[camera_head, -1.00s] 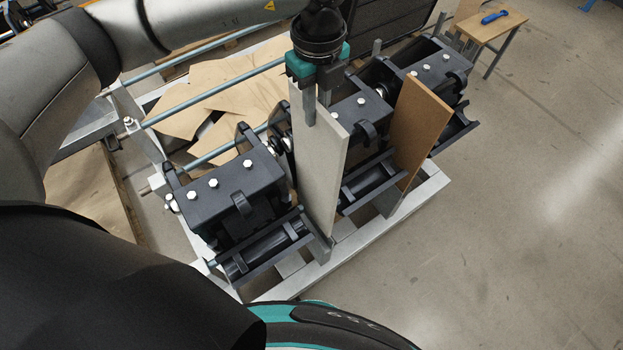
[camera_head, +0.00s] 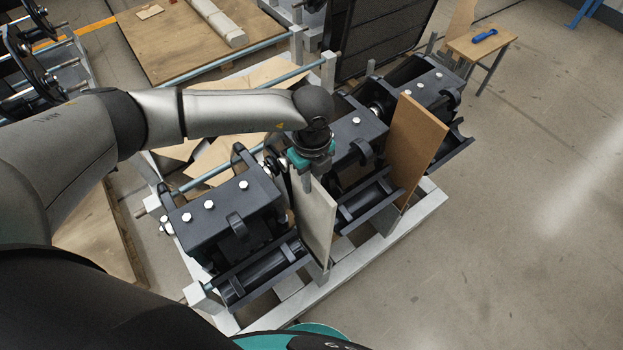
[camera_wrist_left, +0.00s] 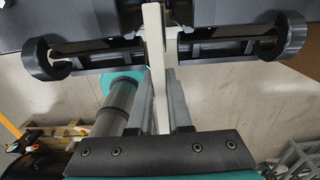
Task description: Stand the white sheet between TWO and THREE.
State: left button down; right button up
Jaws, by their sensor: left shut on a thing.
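The white sheet (camera_head: 316,215) stands upright in the gap between the near-left black coupler unit (camera_head: 222,215) and the middle unit (camera_head: 355,130). My left gripper (camera_head: 302,182) is shut on its top edge from above. In the left wrist view, the sheet (camera_wrist_left: 156,62) is seen edge-on between the gripper fingers, with black coupler parts on either side. Whether its lower edge rests on anything is hard to tell. A brown sheet (camera_head: 415,145) stands between the middle unit and the far-right unit (camera_head: 425,82). I cannot read any number labels. My right gripper is not in view.
The units sit on a pale metal frame (camera_head: 385,238) with blue-grey rods behind. Brown scraps (camera_head: 225,155) lie behind the units. A small wooden table (camera_head: 480,45) with a blue tool (camera_head: 484,36) stands at the back right. The floor at right is clear.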

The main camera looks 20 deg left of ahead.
pick_arm(q)
jog(key=c, duration=0.8)
grip_release()
jog(key=shift+f, duration=0.1)
jog(key=shift+c, duration=0.2)
jog(key=shift+r, duration=0.25)
notch_tip(320, 180, up, 12)
jog(key=shift+f, duration=0.1)
